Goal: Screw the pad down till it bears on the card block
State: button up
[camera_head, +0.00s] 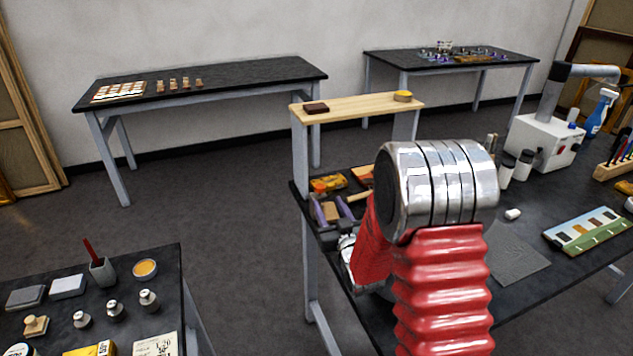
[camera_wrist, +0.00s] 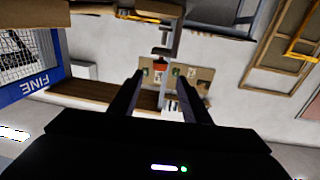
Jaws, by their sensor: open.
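My gripper (camera_wrist: 162,80) is open, its two dark fingers apart with nothing held between them. It points across the room in the wrist view, which appears upside down. I cannot make out the pad, its screw or the card block in either view. In the head view my red arm and its chrome joint cover the middle of the right-hand bench (camera_head: 395,313). The gripper cannot be clearly told there, and anything behind the arm is hidden.
A smaller table with metal weights (camera_head: 148,300) stands front left. Dark floor (camera_head: 235,215) lies clear between. A blue-framed mesh (camera_wrist: 30,70) shows in the wrist view.

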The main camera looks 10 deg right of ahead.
aim_at(319, 185)
jog(key=shift+w, duration=0.1)
jog(key=w, duration=0.4)
jog(key=w+a, duration=0.1)
jog(key=w, duration=0.8)
jog(key=shift+w+a, duration=0.2)
jog(key=shift+w, duration=0.05)
jog(key=shift+c, duration=0.4)
jog(key=c, duration=1)
jog(key=shift+o, duration=0.2)
jog(key=shift+d+m+h, duration=0.2)
jog(key=shift+m+h, duration=0.4)
jog(key=shift+h, duration=0.3)
